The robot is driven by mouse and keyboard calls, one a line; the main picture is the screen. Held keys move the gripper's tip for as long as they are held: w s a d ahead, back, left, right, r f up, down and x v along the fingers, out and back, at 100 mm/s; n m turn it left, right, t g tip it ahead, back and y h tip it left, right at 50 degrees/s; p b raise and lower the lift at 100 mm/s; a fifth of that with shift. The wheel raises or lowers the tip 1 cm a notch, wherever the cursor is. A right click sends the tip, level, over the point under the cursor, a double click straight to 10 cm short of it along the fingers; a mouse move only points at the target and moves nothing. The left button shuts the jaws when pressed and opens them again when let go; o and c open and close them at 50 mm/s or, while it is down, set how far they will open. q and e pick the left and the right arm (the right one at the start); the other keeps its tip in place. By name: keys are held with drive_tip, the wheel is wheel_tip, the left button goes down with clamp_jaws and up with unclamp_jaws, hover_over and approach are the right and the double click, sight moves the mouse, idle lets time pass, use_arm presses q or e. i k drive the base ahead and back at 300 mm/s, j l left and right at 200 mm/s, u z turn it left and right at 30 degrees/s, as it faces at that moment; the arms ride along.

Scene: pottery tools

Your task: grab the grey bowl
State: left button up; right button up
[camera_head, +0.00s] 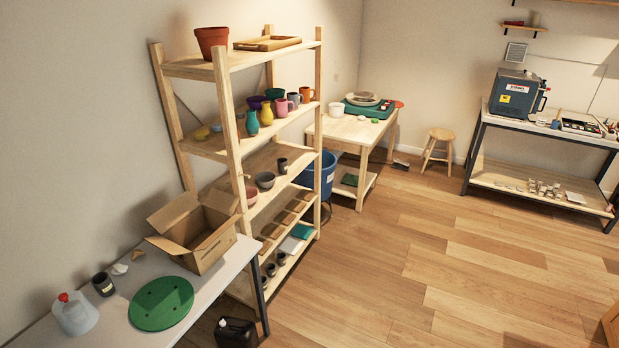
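A small grey bowl (265,180) sits on the middle shelf of the wooden rack, near its front edge. A pink bowl (249,196) stands to its left, partly behind the front post, and a dark cup (282,166) to its right. No gripper or arm of mine shows in the view, so nothing is seen touching the bowl.
The wooden shelf rack (228,130) has posts and shelves close above and below the bowl. A table at front left holds an open cardboard box (200,246) and a green disc (161,304). A black canister (236,333) stands on the floor. The wooden floor (420,270) is largely clear.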

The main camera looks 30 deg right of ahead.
sight(266, 179)
drive_tip(key=z, duration=0.7)
drive_tip(key=i+l+z, duration=0.35)
drive_tip(key=i, duration=0.65)
drive_tip(key=i+z, duration=0.4)
drive_tip(key=i, duration=0.6)
drive_tip(key=i+l+u, duration=0.1)
drive_tip(key=i+u, duration=0.25)
drive_tip(key=i+l+u, duration=0.2)
drive_tip(key=i+u, duration=0.15)
drive_tip(key=i, duration=0.15)
drive_tip(key=i+l+u, duration=0.3)
drive_tip(key=i+l, duration=0.05)
drive_tip(key=i, duration=0.05)
